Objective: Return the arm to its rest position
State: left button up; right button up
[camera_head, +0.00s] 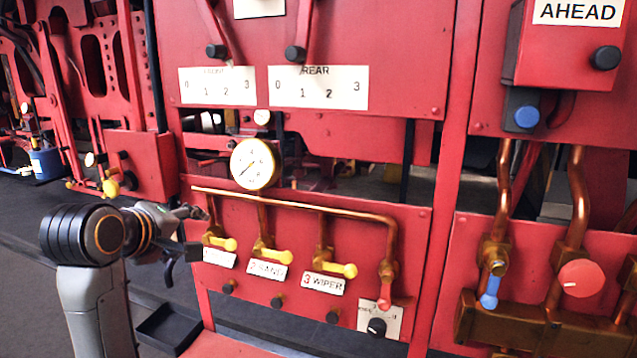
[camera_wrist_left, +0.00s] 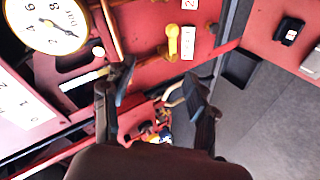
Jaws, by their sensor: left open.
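My left arm comes in from the left in the head view. Its left gripper (camera_head: 188,232) is beside the left end of the red valve panel (camera_head: 300,225), near the first yellow-handled valve (camera_head: 222,242). In the left wrist view the left gripper (camera_wrist_left: 160,88) has its two fingers apart with nothing held between them. Whether the fingers touch the panel cannot be told. My right gripper is not in view.
A round gauge (camera_head: 254,164) stands above the copper pipe. Further right are a blue lever (camera_head: 490,292) and a red round knob (camera_head: 581,279). A black tray (camera_head: 168,328) sits low, right of my arm. Dark floor (camera_head: 28,290) is open at the left.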

pick_arm(q)
jog(key=s+f+m+g, duration=0.2)
jog(key=s+f, duration=0.3)
jog(key=f, duration=0.4)
jog(key=s+f+m+g+y, duration=0.15)
jog(key=s+f, duration=0.25)
jog(key=f, duration=0.6)
jog(key=s+f+m+g, duration=0.1)
jog(key=s+f+m, duration=0.3)
jog(key=f, duration=0.5)
jog(key=s+d+f+m+g, duration=0.1)
jog(key=s+f+m, duration=0.1)
jog(key=s+f, duration=0.35)
jog(key=s+d+f+m+g, duration=0.1)
jog(key=s+f+m+g, duration=0.1)
jog(key=s, duration=0.7)
jog(key=s+f+m+g, duration=0.15)
jog(key=s+f, duration=0.25)
jog(key=s, duration=0.4)
notch_tip(320, 180, down, 27)
jog(key=b, duration=0.3)
jog(key=s+a+f+g+b, duration=0.2)
jog(key=s+f, duration=1.5)
jog(key=f, duration=0.3)
jog(key=shift+s+a+f, duration=0.15)
jog(key=shift+a+f, duration=0.2)
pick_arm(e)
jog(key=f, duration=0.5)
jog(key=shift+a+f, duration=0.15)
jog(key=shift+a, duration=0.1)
